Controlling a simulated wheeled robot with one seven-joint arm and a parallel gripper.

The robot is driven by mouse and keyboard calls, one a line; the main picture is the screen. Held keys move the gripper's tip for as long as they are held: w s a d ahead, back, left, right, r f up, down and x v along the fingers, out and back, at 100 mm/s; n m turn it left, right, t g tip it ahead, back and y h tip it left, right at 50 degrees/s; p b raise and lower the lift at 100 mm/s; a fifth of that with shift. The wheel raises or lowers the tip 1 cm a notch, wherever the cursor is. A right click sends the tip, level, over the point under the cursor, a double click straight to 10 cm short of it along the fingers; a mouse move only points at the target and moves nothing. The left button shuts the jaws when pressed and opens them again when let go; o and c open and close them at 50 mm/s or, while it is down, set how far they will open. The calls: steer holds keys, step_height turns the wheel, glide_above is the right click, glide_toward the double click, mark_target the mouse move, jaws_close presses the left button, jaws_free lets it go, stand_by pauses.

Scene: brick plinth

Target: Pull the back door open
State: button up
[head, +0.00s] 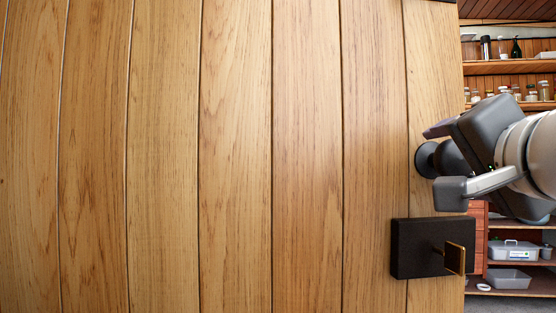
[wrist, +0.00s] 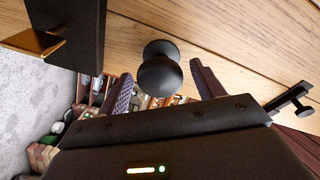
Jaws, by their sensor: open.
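The back door (head: 235,160) is made of upright light wood planks and fills most of the head view. Its face also runs across the top of the wrist view (wrist: 230,45). A round black knob (head: 427,160) sits near the door's right edge. In the wrist view the knob (wrist: 159,72) lies between the two fingers, near their tips, with space on both sides. My gripper (head: 443,160) comes in from the right and is open, one finger above the knob and one below. It also shows in the wrist view (wrist: 160,84). I cannot tell whether the door is ajar.
Below the knob is a black lock box (head: 408,262) with a brass piece (head: 456,258) sticking out. Another dark latch (wrist: 288,98) shows at the right of the wrist view. Past the door's right edge stand shelves (head: 508,67) with jars and grey bins (head: 508,279).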

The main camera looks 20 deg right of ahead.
steer(key=v, duration=0.6)
steer(key=shift+s+a, duration=0.15)
steer(key=shift+s, duration=0.2)
